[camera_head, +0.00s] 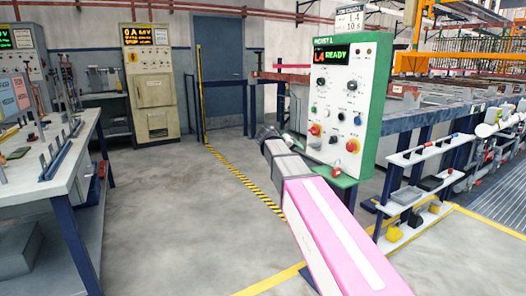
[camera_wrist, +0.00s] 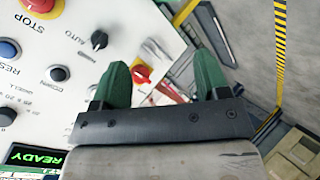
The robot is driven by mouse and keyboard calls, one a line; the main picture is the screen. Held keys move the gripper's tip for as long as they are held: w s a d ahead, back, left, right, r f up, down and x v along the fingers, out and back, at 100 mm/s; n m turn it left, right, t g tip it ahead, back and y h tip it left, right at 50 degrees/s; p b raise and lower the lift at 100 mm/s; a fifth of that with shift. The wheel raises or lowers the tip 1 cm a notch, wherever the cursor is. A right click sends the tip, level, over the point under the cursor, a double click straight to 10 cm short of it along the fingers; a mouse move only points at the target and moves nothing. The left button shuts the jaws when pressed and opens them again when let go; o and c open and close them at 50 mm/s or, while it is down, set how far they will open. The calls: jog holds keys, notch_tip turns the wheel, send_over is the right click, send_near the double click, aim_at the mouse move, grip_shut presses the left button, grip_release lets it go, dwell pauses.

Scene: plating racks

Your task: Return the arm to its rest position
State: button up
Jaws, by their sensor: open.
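My arm (camera_head: 335,240), pink and grey, reaches from the lower right of the head view toward the control panel. My gripper (camera_head: 268,134) is at its far end, left of the panel and small in this view. In the wrist view my gripper (camera_wrist: 163,75) shows two green fingers spread apart with nothing held between them. The white panel face (camera_head: 342,95) has a green housing and a display (camera_head: 332,55) reading "L4 READY". In the wrist view a red switch on a yellow plate (camera_wrist: 141,74) appears beside the left finger; I cannot tell whether they touch.
A workbench (camera_head: 75,150) stands on the left. A beige cabinet (camera_head: 152,90) stands at the back. A low shelf (camera_head: 415,195) and the plating line's rail (camera_head: 430,116) are on the right. The floor (camera_head: 180,215) between bench and panel is clear, with a yellow-black stripe (camera_head: 245,180).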

jog(key=s+d+f+g+y, duration=0.25)
jog(key=s+f, duration=0.35)
jog(key=f, duration=0.5)
jog(key=s+d+f+g+y, duration=0.1)
jog(key=s+d+f+y, duration=0.15)
jog(key=s+f, duration=0.65)
jog(key=s+f+g+y, duration=0.2)
jog(key=s+f+y, duration=0.2)
jog(key=s+f, duration=0.9)
jog(key=shift+d+f+m+g+y, duration=0.3)
jog(key=shift+d+f+g, duration=0.05)
jog(key=shift+f, duration=0.2)
grip_shut()
dwell(0.8)
